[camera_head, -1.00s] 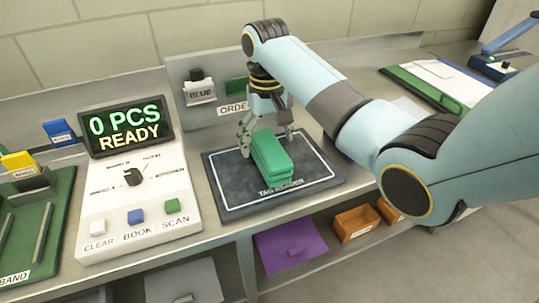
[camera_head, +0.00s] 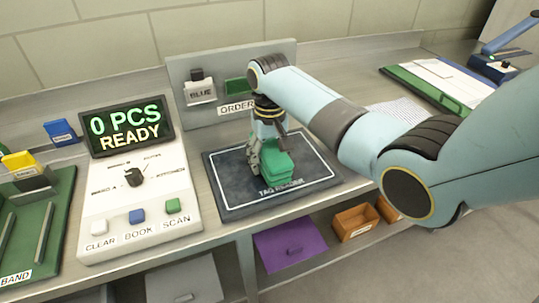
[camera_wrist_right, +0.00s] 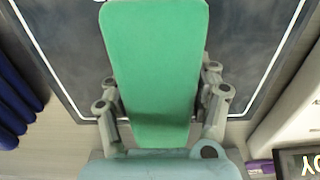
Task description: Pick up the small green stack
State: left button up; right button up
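The small green stack (camera_head: 277,168) lies on the dark tag-reader pad (camera_head: 232,195), with its front end toward the pad's lettering. My right gripper (camera_head: 268,158) is down at the stack's back half and covers part of it. In the right wrist view the green stack (camera_wrist_right: 155,65) runs between the two fingers of my right gripper (camera_wrist_right: 159,108), one on each side. The fingertips are hidden beside or under the stack, so I cannot tell whether they press on it. My left gripper is in no view.
A console (camera_head: 138,195) with a screen reading "0 PCS READY" stands left of the pad. An order panel (camera_head: 185,68) with a blue-labelled holder and a green piece is behind. A green band tray (camera_head: 58,215) is far left.

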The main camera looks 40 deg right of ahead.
jog(key=c, duration=0.6)
